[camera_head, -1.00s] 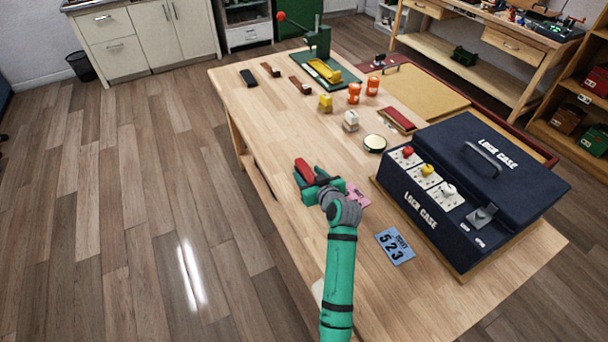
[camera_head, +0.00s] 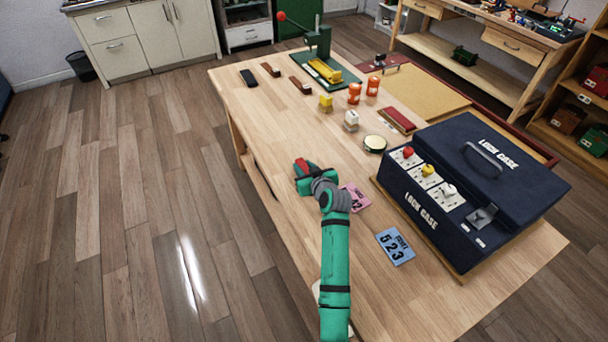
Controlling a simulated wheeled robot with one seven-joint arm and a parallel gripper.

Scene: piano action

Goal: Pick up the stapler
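A red object, which looks like the stapler (camera_head: 302,169), is at my gripper (camera_head: 309,177) near the left edge of the wooden table. The green gripper fingers are around or against it, and the hand covers most of it. I cannot tell whether the fingers are shut on it, or whether it touches the table.
A dark blue lock case (camera_head: 440,210) with coloured switches stands at the right. A pink card (camera_head: 355,198) and a blue card (camera_head: 395,246) lie near my arm. A round tin (camera_head: 375,144), a red block (camera_head: 398,120) and a green press (camera_head: 318,55) are farther back.

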